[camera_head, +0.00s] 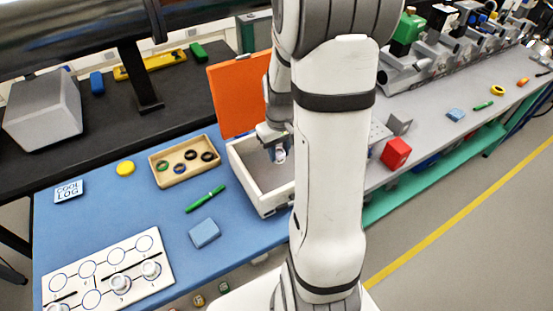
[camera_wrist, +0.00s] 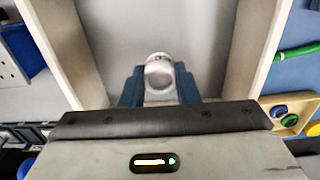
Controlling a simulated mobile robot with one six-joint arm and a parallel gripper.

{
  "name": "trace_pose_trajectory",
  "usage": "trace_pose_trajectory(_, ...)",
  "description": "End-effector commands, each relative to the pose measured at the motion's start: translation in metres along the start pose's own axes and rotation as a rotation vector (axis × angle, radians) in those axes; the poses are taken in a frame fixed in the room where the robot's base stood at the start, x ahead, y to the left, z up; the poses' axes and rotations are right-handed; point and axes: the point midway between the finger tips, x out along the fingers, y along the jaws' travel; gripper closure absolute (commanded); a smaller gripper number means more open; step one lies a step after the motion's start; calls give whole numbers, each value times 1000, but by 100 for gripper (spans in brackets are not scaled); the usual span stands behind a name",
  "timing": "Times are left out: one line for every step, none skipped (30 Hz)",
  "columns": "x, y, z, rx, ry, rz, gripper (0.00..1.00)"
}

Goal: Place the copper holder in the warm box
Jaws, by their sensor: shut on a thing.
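My gripper (camera_head: 277,147) is shut on a small, round, silvery holder (camera_wrist: 159,75), which sits between the two blue fingers in the wrist view. It looks grey-white rather than copper in colour. The gripper points down into an open white box (camera_head: 273,209) with a raised orange lid (camera_head: 239,95). In the wrist view the box's pale walls (camera_wrist: 259,45) stand on both sides of the holder. I cannot tell whether the holder touches the box floor. My arm hides the box's right part in the head view. No label shows on the box.
Left of the box on the blue table are a tray (camera_head: 161,182) with several rings, a green pen (camera_head: 205,198), a blue block (camera_head: 204,233) and a yellow disc (camera_head: 125,168). A white board (camera_head: 104,262) bears similar holders. A red block (camera_head: 396,153) lies at right.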

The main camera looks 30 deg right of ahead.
Motion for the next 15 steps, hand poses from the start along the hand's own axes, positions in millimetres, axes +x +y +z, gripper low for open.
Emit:
trace_pose_trajectory(4, 0, 0, -1, -3, -1, 95)
trace_pose_trajectory(7, 0, 0, -1, -3, -1, 95)
trace_pose_trajectory(11, -1, 0, -1, -2, -1, 95)
trace_pose_trajectory(15, -1, 1, -1, -4, -1, 95)
trace_pose_trajectory(20, -1, 1, -1, -4, -2, 95)
trace_pose_trajectory(26, -1, 0, -2, -4, -1, 95)
trace_pose_trajectory(30, -1, 0, -2, -4, -1, 95)
trace_pose_trajectory(34, -1, 0, -2, -3, -1, 95)
trace_pose_trajectory(37, -1, 0, -2, -3, -1, 95)
trace_pose_trajectory(40, -1, 0, -2, -2, -1, 95)
trace_pose_trajectory(41, -1, 0, -2, -1, 0, 95)
trace_pose_trajectory(42, -1, 0, -2, -1, 0, 95)
trace_pose_trajectory(42, -1, 0, -2, 0, 0, 95)
trace_pose_trajectory(42, -1, 0, -2, 0, 0, 95)
trace_pose_trajectory(42, -1, 0, -2, 0, 0, 95)
